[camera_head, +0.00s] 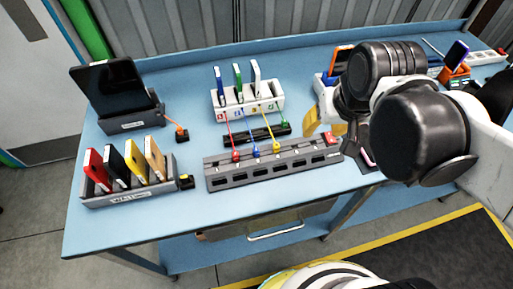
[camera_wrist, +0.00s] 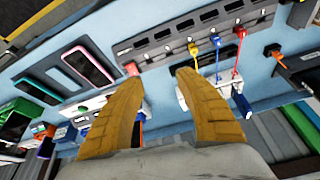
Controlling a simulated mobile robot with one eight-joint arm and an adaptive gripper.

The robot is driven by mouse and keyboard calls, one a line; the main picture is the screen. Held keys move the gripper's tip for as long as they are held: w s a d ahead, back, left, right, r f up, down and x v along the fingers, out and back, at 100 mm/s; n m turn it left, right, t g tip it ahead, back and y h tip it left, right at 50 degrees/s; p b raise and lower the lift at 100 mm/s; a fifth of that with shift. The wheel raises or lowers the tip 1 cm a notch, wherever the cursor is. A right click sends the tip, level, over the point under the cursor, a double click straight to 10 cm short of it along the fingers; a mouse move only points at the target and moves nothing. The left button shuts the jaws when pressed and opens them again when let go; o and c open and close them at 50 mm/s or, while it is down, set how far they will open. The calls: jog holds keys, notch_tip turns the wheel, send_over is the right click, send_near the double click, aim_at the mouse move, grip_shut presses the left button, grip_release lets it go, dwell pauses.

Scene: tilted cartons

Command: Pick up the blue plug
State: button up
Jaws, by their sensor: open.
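The blue plug (camera_head: 256,153) sits on the grey socket strip (camera_head: 222,181), between a red plug (camera_head: 236,156) and a yellow plug (camera_head: 277,147). A thin blue cable runs from it back towards the white rack. The blue plug also shows in the wrist view (camera_wrist: 215,40), beyond and right of my right finger. My gripper (camera_wrist: 160,72) has two yellow-brown fingers spread apart with nothing between them. In the head view my gripper (camera_head: 318,120) is partly hidden by my arm, right of the plugs and apart from them.
A white rack (camera_head: 247,106) with upright devices stands behind a black bar (camera_head: 257,134). A grey tray (camera_head: 130,193) with coloured cases and a dark tablet (camera_head: 108,85) on a stand are at left. Phones (camera_wrist: 90,66) lie beside the strip. The blue table (camera_head: 190,120) has free room left of the strip.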

jog(key=w+a+f+n+g+p, duration=0.1)
jog(key=a+g, duration=0.1)
jog(key=a, duration=0.5)
jog(key=w+a+f+n+g+p, duration=0.1)
jog(key=w+a+f+g+p, duration=0.1)
jog(key=a, duration=0.5)
jog(key=b, duration=0.2)
send_over(256, 149)
jog(key=shift+h, duration=0.4)
jog(key=f, duration=0.5)
jog(key=shift+s+d+f, duration=0.1)
jog(key=shift+s, duration=0.2)
jog(key=f, duration=0.2)
jog(key=f+b, duration=0.1)
jog(key=f, duration=0.1)
jog(key=f+b, duration=0.1)
jog(key=f, duration=0.1)
jog(key=shift+w, duration=0.35)
jog(key=shift+r, duration=0.1)
grip_shut()
